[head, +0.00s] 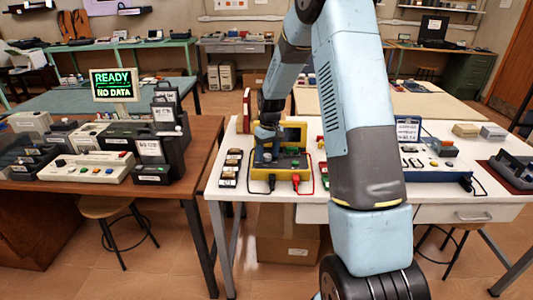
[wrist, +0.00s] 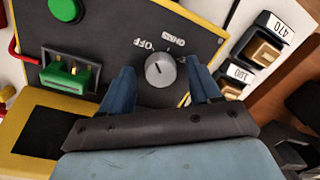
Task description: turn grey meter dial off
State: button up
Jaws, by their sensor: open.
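The grey dial (wrist: 160,70) is a round knob on the dark panel (wrist: 110,25) of a yellow-edged meter, with an OFF label on its left and another label at its upper right in the wrist view. A short dark mark shows on its face; I cannot tell its exact setting. My gripper (wrist: 160,74) is open, with one blue finger on each side of the dial. Contact with the dial is not clear. In the head view the yellow meter (head: 294,133) stands on the white table, and my gripper (head: 266,133) is at its left part, hiding the dial.
A green button (wrist: 65,10) and a green plug (wrist: 66,75) sit left of the dial. Parts labelled 470 (wrist: 265,52) and 100 (wrist: 231,86) lie to the right. In the head view, red and black leads (head: 296,180) are at the meter's front.

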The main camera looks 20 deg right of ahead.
aim_at(270, 155)
notch_tip(270, 155, up, 14)
jog(key=shift+w+d+f, duration=0.15)
jog(key=shift+d+f, duration=0.05)
jog(key=shift+d, duration=0.2)
dwell(0.3)
jog(key=s+a+r+m+t, duration=0.1)
jog(key=s+r+t, duration=0.2)
jog(key=s+r, duration=1.2)
jog(key=s+m+t, duration=0.2)
jog(key=s, duration=2)
jog(key=shift+s+a+r+t+h, duration=0.2)
jog(key=shift+t+h, duration=0.1)
jog(key=shift+t, duration=0.1)
